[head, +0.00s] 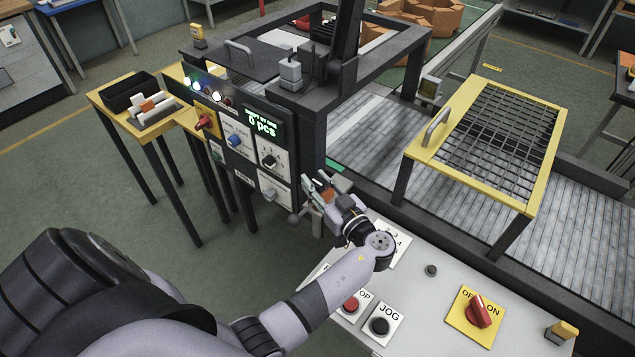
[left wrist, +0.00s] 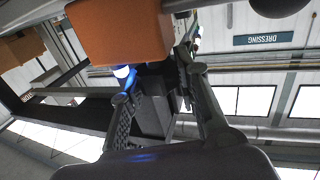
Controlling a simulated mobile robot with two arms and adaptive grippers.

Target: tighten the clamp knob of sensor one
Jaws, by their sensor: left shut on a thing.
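My left gripper (head: 322,192) is beside the right side of the control cabinet, near the belt's edge. In the left wrist view its two fingers (left wrist: 165,88) close in on a small dark part, which seems to be the clamp knob; the fingers hide most of it in the head view. An orange block-shaped housing (left wrist: 118,32), which may be sensor one, is right by the fingertips in the wrist view. A blue-white light (left wrist: 123,72) glows under it. I cannot read any sensor label. My right gripper is not in view.
The control cabinet (head: 240,150) has several knobs and a green display. A console (head: 415,312) with red and black buttons and a red switch (head: 478,312) lies below my left arm. A yellow-framed mesh guard (head: 462,100) stands over the belt. A yellow side table (head: 130,95) holds a black bin.

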